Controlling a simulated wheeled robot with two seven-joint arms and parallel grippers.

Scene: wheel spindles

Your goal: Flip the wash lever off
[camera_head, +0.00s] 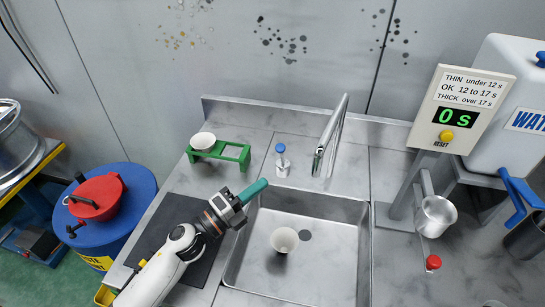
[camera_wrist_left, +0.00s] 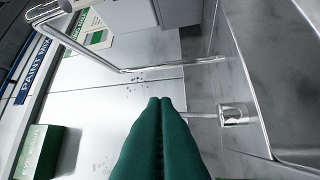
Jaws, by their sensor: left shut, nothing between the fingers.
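The wash lever (camera_head: 281,156) is a small metal post with a blue knob behind the sink's back left corner. It appears upright in the head view. My left gripper (camera_head: 264,183) has green fingers pressed together, nothing between them, over the sink's back left edge, in front of the lever and apart from it in the picture. In the left wrist view the shut fingertips (camera_wrist_left: 165,102) point toward the wall. The lever's metal base (camera_wrist_left: 234,115) shows right of them, with a thin rod running behind the fingers; its knob is hidden. My right gripper is not in view.
The tall faucet (camera_head: 330,135) stands right of the lever. A green rack (camera_head: 222,151) with a white cup (camera_head: 203,140) stands left. Another white cup (camera_head: 285,239) is in the sink (camera_head: 362,235). A timer sign (camera_head: 458,112) reads 0 s at right.

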